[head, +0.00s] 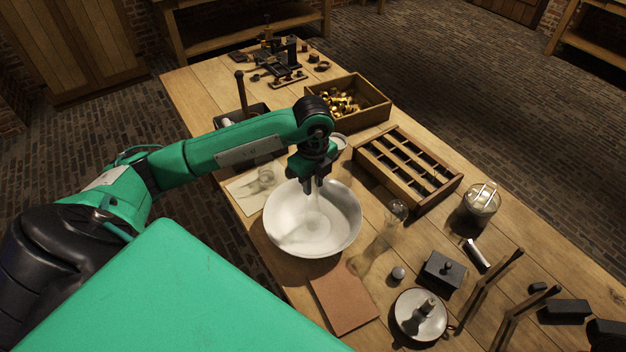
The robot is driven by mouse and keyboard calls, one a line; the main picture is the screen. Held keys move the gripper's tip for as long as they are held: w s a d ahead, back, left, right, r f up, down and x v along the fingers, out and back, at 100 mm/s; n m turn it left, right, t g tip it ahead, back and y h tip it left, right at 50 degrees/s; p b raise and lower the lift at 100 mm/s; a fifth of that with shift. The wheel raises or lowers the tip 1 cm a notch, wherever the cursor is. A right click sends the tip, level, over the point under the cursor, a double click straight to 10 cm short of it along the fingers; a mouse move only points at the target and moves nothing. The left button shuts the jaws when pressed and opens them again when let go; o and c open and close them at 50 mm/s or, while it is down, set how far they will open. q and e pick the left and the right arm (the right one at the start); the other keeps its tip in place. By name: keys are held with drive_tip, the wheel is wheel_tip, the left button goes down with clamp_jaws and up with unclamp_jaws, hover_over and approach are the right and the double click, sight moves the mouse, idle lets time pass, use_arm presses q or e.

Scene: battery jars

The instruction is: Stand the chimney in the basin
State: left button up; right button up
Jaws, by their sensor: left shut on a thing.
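The white basin (350,222) stands near the left edge of the wooden table, in the middle of the head view. My left gripper (314,186) is above the back part of the basin, pointing down, shut on the chimney. The chimney (316,213) is clear glass and shows only faintly against the white bowl. It hangs below the fingers, roughly upright, with its lower end over or in the basin. I cannot tell whether it touches the bottom. My right gripper is not in view.
A clear glass piece (397,209) stands right of the basin. A compartmented wooden tray (408,170) and a box of brass parts (372,108) lie behind. A glass jar (481,202) stands at right.

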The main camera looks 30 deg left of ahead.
use_arm(q)
drive_tip(key=shift+f, duration=0.2)
drive_tip(key=o, duration=1)
drive_tip(key=shift+r, duration=0.45)
wheel_tip(320, 180, up, 10)
drive_tip(key=shift+f+b, duration=0.1)
drive_tip(key=shift+b, duration=1.05)
drive_tip(key=shift+r, duration=0.85)
